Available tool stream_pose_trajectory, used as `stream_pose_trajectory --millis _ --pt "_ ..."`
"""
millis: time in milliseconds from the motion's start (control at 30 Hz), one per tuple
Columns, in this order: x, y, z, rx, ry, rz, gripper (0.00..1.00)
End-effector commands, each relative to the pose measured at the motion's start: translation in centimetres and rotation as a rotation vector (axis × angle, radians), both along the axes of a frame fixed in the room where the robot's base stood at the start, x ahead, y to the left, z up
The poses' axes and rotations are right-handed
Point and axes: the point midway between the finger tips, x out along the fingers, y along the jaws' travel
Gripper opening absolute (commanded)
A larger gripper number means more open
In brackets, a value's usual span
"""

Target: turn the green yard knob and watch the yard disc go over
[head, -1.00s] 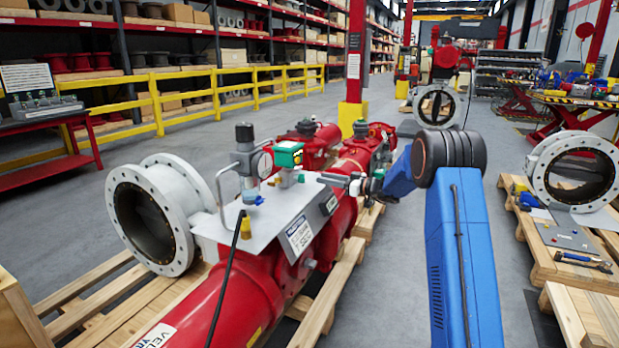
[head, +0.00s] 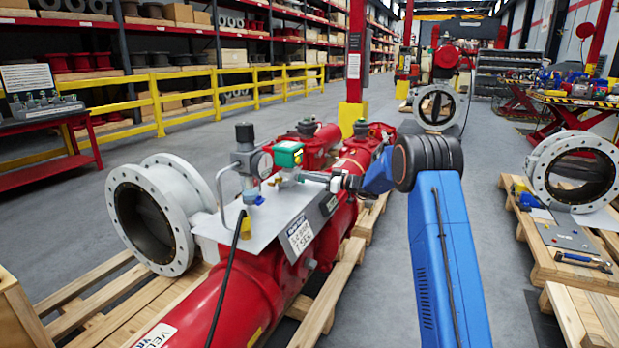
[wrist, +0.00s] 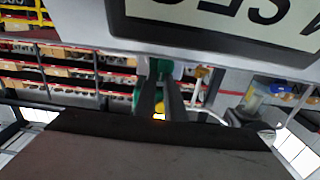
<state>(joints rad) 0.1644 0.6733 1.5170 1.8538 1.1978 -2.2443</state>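The red actuator (head: 215,310) lies on a pallet, with a pale grey panel (head: 262,218) on top. A green-topped box (head: 287,154) stands on the panel. My gripper (head: 334,182) reaches in from the right, at the panel's right end beside the box. In the wrist view my two dark fingers (wrist: 165,95) stand a little apart, with green (wrist: 160,68) showing around their tips. I cannot tell whether they touch or grip it. No separate green knob can be made out. A white flanged valve body (head: 150,215) sits at the left, its bore dark and its disc not distinguishable.
A pressure gauge (head: 262,164) and bent tube stand on the panel. A black cable (head: 228,275) hangs in front. Another flanged valve (head: 575,172) is on a pallet at the right. A yellow rail (head: 215,100) and shelves stand behind. The grey floor between is clear.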

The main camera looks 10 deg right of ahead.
Motion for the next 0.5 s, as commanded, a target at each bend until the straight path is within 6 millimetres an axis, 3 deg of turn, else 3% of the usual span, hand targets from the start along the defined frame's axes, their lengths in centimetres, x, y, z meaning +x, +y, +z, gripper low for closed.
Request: stream_pose_trajectory --millis 500 --pt "0.13 -0.12 -0.03 0.052 0.071 0.0 0.0"
